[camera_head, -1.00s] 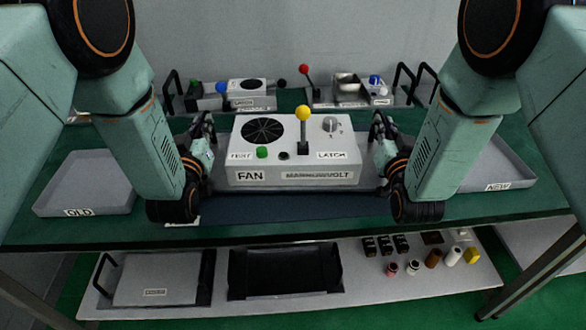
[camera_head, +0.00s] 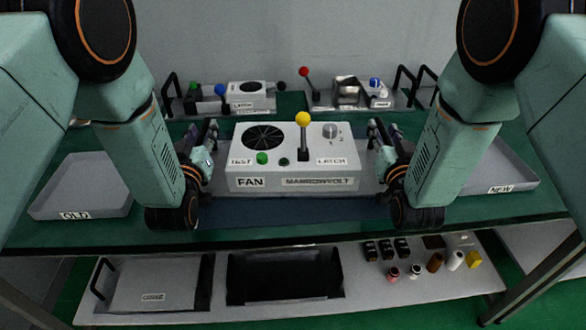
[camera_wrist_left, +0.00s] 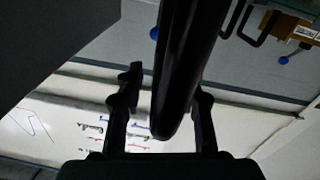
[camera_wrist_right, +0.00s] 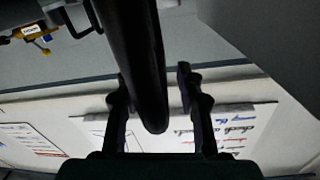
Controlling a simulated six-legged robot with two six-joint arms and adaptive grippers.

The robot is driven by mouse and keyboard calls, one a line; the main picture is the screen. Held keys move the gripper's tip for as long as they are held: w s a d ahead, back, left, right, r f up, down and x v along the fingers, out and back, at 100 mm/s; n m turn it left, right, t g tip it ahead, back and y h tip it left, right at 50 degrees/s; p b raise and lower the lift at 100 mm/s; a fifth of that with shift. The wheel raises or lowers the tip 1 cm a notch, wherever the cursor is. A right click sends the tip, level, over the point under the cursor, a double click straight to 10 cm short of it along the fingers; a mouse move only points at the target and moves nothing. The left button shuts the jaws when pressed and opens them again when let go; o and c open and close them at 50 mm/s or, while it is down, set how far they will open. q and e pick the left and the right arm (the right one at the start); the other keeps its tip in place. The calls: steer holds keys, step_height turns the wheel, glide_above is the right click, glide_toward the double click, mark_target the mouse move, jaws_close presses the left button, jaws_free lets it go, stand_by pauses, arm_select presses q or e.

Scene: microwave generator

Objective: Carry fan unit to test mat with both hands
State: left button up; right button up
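The fan unit (camera_head: 290,181) is a light grey box labelled FAN, with a round black grille, a green button and a yellow-knobbed lever. It is upright and level between my two grippers. My left gripper (camera_head: 208,145) is at its left side, my right gripper (camera_head: 376,143) at its right side. Each wrist view shows a dark handle bar, in the left (camera_wrist_left: 180,75) and in the right (camera_wrist_right: 142,75), between that gripper's fingers; they look shut on it. The dark blue mat (camera_head: 290,212) shows in front of and below the unit. The unit's underside is hidden.
Grey trays labelled OLD (camera_head: 75,190) and NEW (camera_head: 505,170) stand left and right. Other handled units (camera_head: 225,97) and (camera_head: 355,95) line the back. A lower shelf (camera_head: 310,315) holds a closed case (camera_head: 155,282), a black tray (camera_head: 285,275) and several small parts.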

steer(key=shift+s+r, duration=0.1)
steer(key=shift+s, duration=0.1)
arm_select(q)
steer(key=s, duration=1.2)
arm_select(e)
steer(key=s, duration=1.1)
steer(key=shift+s+d, duration=0.15)
steer(key=shift+s, duration=0.2)
arm_select(q)
steer(key=shift+s+d, duration=0.1)
arm_select(e)
steer(key=shift+s, duration=0.1)
